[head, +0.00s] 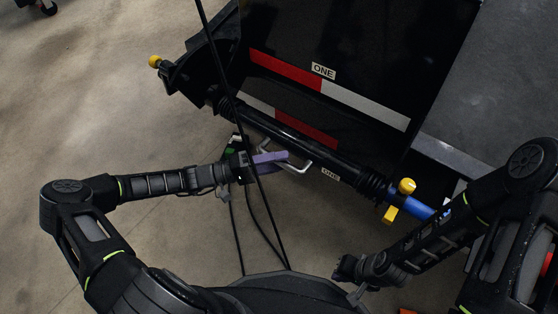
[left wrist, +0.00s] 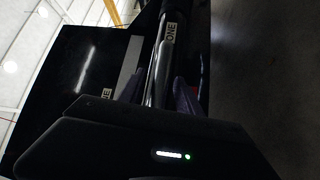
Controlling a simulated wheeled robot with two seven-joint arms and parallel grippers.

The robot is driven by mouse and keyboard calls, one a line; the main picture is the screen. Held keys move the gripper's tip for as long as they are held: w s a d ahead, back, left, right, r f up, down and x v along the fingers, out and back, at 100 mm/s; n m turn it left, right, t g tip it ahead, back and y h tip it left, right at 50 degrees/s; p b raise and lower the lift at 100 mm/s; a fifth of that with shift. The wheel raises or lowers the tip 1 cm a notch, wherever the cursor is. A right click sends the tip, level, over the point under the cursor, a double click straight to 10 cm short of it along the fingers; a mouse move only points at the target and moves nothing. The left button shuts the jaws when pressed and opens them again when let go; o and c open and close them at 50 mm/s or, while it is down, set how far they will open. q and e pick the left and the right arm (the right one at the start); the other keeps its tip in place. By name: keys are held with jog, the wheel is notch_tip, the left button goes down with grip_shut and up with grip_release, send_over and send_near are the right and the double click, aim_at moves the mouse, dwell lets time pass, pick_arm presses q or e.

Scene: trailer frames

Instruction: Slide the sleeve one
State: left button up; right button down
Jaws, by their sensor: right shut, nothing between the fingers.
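The sleeve one is a black tube (head: 300,143) with a small ONE label, running diagonally along the front of the dark trailer frame in the head view. It also shows in the left wrist view (left wrist: 157,75), passing lengthwise beyond the fingers. My left gripper (head: 284,157) has purple fingers and is beside the tube's lower side, near a grey bent handle (head: 298,165). In the left wrist view its fingers stand apart, one on each side of the tube. Contact cannot be made out. My right gripper (head: 345,268) is low, away from the tube, shut and empty.
The dark panel (head: 355,50) behind carries red and white strips and another ONE label (head: 323,71). Yellow knobs (head: 407,186) (head: 155,61) mark both ends, with a blue part (head: 418,208) at the right. Black cables cross near my left gripper. Open floor lies left.

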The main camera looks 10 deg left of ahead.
pick_arm(q)
grip_shut()
dwell(1.2)
